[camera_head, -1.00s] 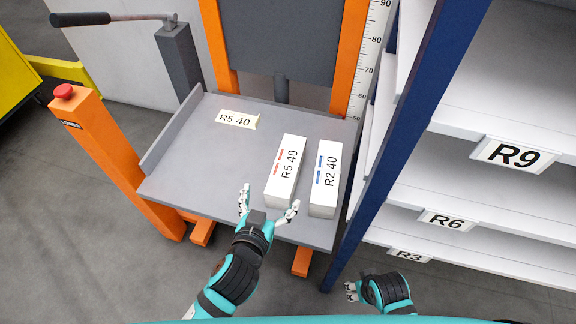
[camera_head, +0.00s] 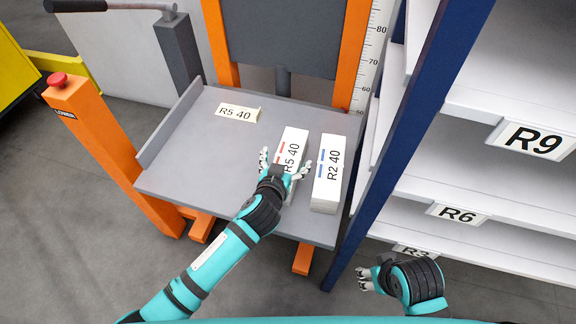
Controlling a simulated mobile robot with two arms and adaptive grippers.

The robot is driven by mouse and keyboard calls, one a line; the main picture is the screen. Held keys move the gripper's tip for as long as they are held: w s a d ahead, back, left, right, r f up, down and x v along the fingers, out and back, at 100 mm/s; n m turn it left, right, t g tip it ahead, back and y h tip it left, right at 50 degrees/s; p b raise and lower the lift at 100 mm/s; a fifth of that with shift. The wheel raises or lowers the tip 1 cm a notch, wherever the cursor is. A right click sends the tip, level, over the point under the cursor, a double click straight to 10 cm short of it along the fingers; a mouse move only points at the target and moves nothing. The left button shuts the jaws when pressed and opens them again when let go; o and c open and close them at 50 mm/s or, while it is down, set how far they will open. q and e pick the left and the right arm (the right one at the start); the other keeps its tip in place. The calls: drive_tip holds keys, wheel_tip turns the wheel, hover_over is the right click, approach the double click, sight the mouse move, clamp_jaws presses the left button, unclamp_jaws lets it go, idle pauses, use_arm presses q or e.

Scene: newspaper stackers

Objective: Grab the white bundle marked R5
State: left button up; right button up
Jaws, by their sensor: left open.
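The white bundle marked R5 40 (camera_head: 293,141), with red stripes, lies on the grey platform of the lift (camera_head: 180,178). Its near part is hidden by my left gripper (camera_head: 284,163), whose open fingers are spread to either side of it. I cannot tell whether they touch it. The white bundle marked R2 40 (camera_head: 329,175), with blue stripes, lies just to the right. My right gripper (camera_head: 366,279) hangs low in front of the shelf; its fingers are partly seen.
A blue shelf post (camera_head: 409,128) rises close to the platform's right edge. White shelves carry R9 (camera_head: 534,141), R6 (camera_head: 458,214) and R3 labels. An orange post with a red button (camera_head: 57,79) stands left.

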use_arm(q)
drive_tip(key=shift+w, duration=0.1)
drive_tip(key=c, duration=1.6)
drive_tip(key=shift+w+d+r, duration=0.1)
drive_tip(key=shift+r, duration=0.05)
drive_tip(key=shift+c, duration=0.7)
